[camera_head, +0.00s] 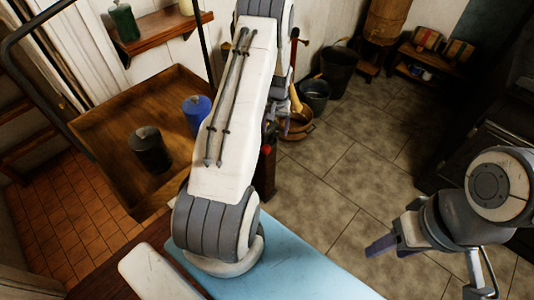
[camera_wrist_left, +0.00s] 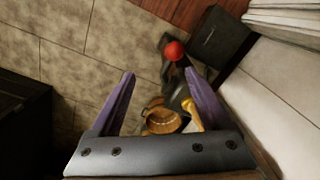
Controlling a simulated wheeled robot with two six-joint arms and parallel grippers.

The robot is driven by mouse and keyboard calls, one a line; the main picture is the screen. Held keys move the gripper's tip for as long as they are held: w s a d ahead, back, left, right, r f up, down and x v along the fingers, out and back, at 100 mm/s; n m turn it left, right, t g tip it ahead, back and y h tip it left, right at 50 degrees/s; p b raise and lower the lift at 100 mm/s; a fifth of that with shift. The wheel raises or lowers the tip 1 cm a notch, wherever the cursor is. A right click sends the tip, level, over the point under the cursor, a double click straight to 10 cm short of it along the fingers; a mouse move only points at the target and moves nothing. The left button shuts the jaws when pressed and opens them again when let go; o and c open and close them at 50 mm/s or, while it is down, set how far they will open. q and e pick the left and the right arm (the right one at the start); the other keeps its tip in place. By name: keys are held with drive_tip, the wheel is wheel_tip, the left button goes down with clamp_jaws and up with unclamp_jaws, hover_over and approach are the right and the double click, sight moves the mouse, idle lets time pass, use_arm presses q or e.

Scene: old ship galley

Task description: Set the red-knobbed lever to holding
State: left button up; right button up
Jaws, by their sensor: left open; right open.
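The red knob (camera_wrist_left: 174,50) of the lever shows in the left wrist view, just beyond and between the fingertips, with dark lever parts below it. A dark box (camera_wrist_left: 220,38) stands beside it. In the head view a small red spot (camera_head: 267,150) at the edge of my left arm looks like the same knob; the lever's setting cannot be read. My left gripper (camera_wrist_left: 159,73) is open and empty, its purple fingers apart and not touching the knob; my arm mostly hides it in the head view. My right gripper (camera_head: 384,247) is open and empty, off to the right.
A light-blue surface (camera_head: 300,277) lies in front. Buckets (camera_head: 313,95) stand near the back wall. Tiled floor is clear in the middle.

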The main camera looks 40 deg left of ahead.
use_arm(q)
drive_tip(key=shift+n, duration=0.4)
drive_tip(key=a+f, duration=0.1)
drive_tip(key=f, duration=0.1)
drive_tip(key=s+a+f, duration=0.1)
drive_tip(key=a+f, duration=0.1)
drive_tip(key=shift+f, duration=0.15)
wheel_tip(320, 180, down, 9)
drive_tip(key=shift+s+a+f+p, duration=0.15)
drive_tip(key=shift+f+p, duration=0.05)
drive_tip(key=shift+p, duration=0.15)
clamp_jaws()
